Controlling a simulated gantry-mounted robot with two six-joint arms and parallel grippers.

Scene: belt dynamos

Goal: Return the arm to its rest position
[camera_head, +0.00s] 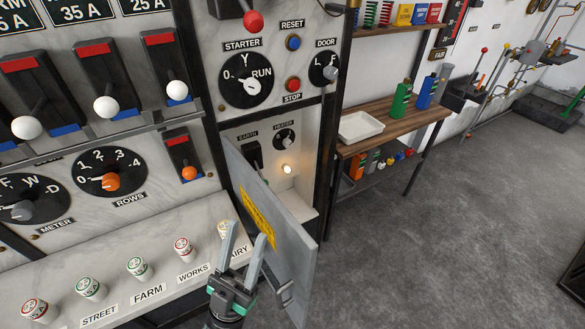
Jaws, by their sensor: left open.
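My left gripper (247,241) is low in the middle of the head view, with its two fingers pointing up and apart. It is open with nothing between its fingers. It is in front of the open grey cabinet door (283,232), which carries a yellow label and a handle near its lower edge. The gripper overlaps the door in the picture; I cannot tell whether they touch. My right gripper is out of view.
The marble switch panel (215,140) fills the left, with levers, dials and several labelled fuses on its sloping ledge. The open compartment shows a lit lamp (287,169). A wooden bench (390,128) with a white tray (361,127) and bottles stands right. The floor (450,230) is clear.

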